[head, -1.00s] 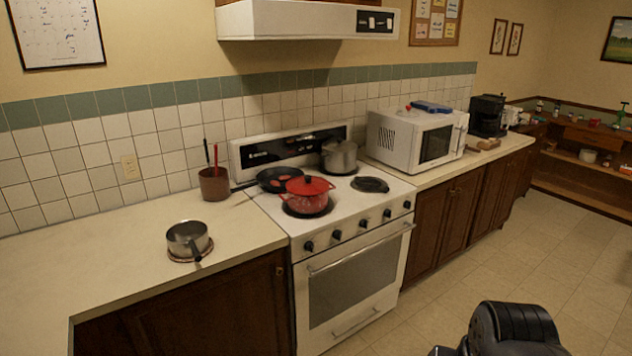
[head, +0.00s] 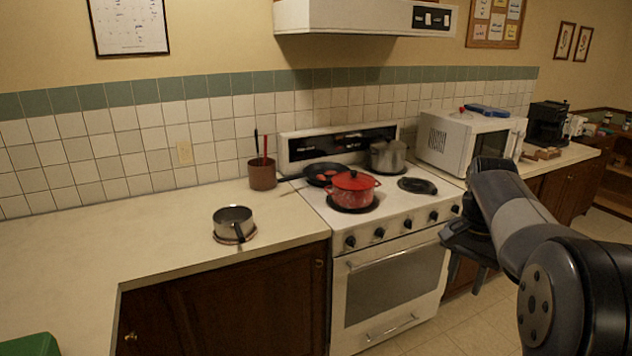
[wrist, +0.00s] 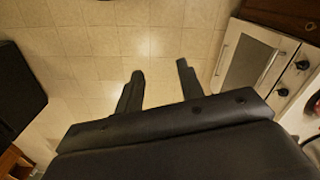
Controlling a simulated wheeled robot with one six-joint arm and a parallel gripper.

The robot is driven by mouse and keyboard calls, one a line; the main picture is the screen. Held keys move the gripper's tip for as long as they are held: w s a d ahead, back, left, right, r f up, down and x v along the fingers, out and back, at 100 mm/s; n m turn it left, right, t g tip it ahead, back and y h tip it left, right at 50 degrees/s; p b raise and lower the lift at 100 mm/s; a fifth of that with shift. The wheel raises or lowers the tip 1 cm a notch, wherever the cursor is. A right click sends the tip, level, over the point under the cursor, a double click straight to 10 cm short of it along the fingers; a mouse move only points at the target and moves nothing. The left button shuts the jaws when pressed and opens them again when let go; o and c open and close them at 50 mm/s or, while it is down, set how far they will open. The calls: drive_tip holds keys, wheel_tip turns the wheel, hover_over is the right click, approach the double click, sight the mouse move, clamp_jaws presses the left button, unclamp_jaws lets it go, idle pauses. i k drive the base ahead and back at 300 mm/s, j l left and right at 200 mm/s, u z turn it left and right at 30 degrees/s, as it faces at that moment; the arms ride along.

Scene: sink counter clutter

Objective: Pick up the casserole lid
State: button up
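The casserole lid (head: 352,181) is red with a small knob. It sits on the red casserole pot (head: 350,196) on the stove's front left burner. My gripper (head: 465,284) hangs in front of the stove at its right side, over the floor and apart from the pot. In the wrist view the two fingers of my gripper (wrist: 160,84) are spread, with only floor tiles between them.
A black pan (head: 322,173) lies behind the casserole, and a grey pot (head: 388,156) stands at the back right. A saucepan (head: 233,223) and a utensil crock (head: 262,174) stand on the left counter. The microwave (head: 462,143) is right of the stove (head: 400,262).

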sight(353, 180)
drive_tip(key=i+l+u, duration=0.15)
drive_tip(key=i+u, duration=0.15)
drive_tip(key=i, duration=0.15)
drive_tip(key=i+l+u, duration=0.6)
drive_tip(key=i, duration=0.2)
drive_tip(key=i+l+u, duration=0.1)
drive_tip(key=i+l, duration=1.05)
